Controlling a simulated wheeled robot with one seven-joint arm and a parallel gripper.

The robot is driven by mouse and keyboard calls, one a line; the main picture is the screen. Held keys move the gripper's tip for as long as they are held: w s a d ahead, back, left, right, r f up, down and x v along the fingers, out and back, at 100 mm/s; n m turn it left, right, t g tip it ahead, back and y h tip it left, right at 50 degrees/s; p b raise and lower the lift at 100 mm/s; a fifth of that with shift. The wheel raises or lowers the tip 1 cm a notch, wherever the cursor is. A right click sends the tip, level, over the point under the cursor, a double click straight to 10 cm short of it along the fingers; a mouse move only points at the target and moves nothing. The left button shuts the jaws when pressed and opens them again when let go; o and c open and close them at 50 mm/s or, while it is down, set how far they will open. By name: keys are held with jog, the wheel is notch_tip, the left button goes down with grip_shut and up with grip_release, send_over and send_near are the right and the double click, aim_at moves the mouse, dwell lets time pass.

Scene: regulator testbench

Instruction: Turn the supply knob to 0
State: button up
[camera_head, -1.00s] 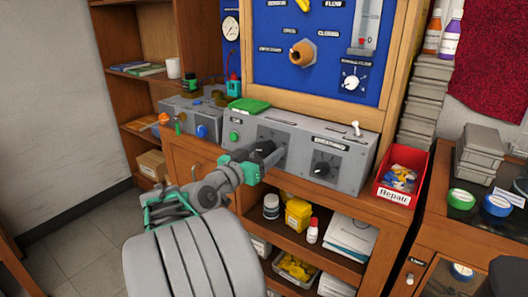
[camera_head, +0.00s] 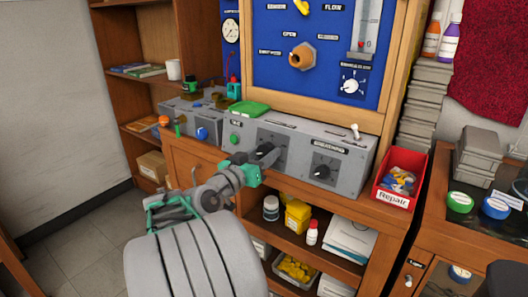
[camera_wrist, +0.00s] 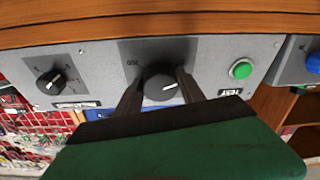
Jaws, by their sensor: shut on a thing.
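A grey control box (camera_head: 345,185) shows two dark round knobs on its sloped front. My gripper (camera_head: 267,155) is at the left knob in the head view and largely covers it. In the wrist view, the two dark fingers of my gripper (camera_wrist: 160,90) close on the sides of this knob (camera_wrist: 161,88), which has a white pointer line pointing right. Its label is hidden, so I cannot confirm its name. The other knob (camera_head: 323,171) is free; it also shows at the left of the wrist view (camera_wrist: 50,82).
A green button (camera_head: 234,139) sits left of the held knob. A toggle switch (camera_head: 355,131) and a green object (camera_head: 249,108) are on the box top. A red Repair bin (camera_head: 400,180) stands to the right. Shelves with bottles and papers lie below.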

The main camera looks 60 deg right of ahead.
jog(key=shift+r+n+p, duration=0.2)
jog(key=shift+n+p, duration=0.2)
jog(key=shift+n, duration=0.3)
jog(key=shift+f+n+t, duration=0.25)
jog(key=shift+n+t, duration=0.05)
jog(key=o, duration=1.4)
jog(key=shift+c, duration=0.2)
